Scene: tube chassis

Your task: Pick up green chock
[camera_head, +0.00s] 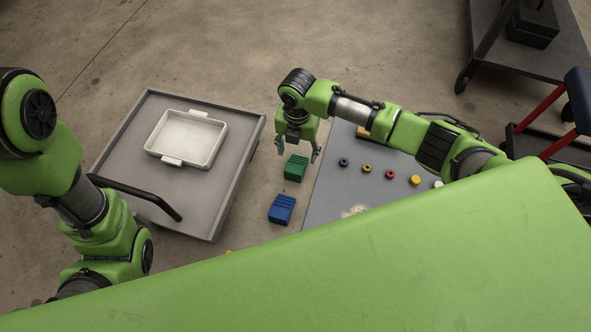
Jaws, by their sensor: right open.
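The green chock (296,167) is a small ridged block on the concrete floor, in the gap between the grey cart and the grey table. My right gripper (297,157) points down over the green chock with its fingers spread open. One finger shows to the left of the chock and one to the right. I cannot tell how far above it the fingertips are. My left arm comes in at the left, but its gripper is not in view.
A blue chock (282,209) lies on the floor nearer to me. The grey cart (190,191) at left carries a white tray (221,145). The grey table (334,190) at right holds several small coloured parts. A dark trolley (497,58) stands at the upper right.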

